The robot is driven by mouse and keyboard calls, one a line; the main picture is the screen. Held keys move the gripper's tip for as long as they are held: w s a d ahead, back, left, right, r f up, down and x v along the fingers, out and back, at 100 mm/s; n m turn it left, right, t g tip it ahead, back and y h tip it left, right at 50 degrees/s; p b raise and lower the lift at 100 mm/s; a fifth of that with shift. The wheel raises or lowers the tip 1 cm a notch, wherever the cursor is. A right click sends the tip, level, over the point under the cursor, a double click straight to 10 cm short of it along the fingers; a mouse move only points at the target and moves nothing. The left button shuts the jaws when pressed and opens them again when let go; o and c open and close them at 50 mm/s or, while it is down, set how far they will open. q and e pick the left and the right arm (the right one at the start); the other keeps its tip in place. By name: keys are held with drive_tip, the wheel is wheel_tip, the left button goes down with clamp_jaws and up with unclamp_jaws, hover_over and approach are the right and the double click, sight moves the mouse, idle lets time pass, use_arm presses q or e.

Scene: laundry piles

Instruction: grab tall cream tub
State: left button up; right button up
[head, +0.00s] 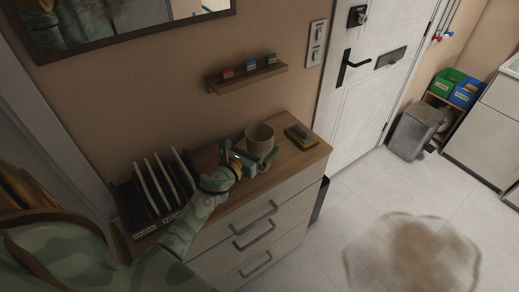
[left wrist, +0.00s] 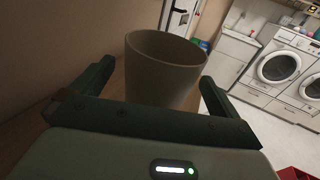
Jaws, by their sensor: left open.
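The tall cream tub (head: 260,140) stands upright on the wooden top of the dresser, right of its middle. My left gripper (head: 250,150) is open, with its fingers at the tub's near side in the head view. In the left wrist view the cream tub (left wrist: 163,70) stands between the two spread fingers of my left gripper (left wrist: 150,92), with its open rim up. I cannot tell whether the fingers touch it. My right gripper is not in view.
A rack of upright folders (head: 160,185) stands left on the dresser top (head: 222,205). A yellow and dark item (head: 301,134) lies right of the tub. A small wall shelf (head: 247,78) hangs above. A grey bin (head: 412,132) stands by the door.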

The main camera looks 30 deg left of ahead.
use_arm(q)
drive_tip(key=w, duration=0.2)
drive_tip(key=shift+w+f, duration=0.2)
drive_tip(key=shift+w, duration=0.1)
drive_tip(key=shift+s, duration=0.1)
drive_tip(key=shift+c, duration=0.3)
drive_tip(key=c, duration=1)
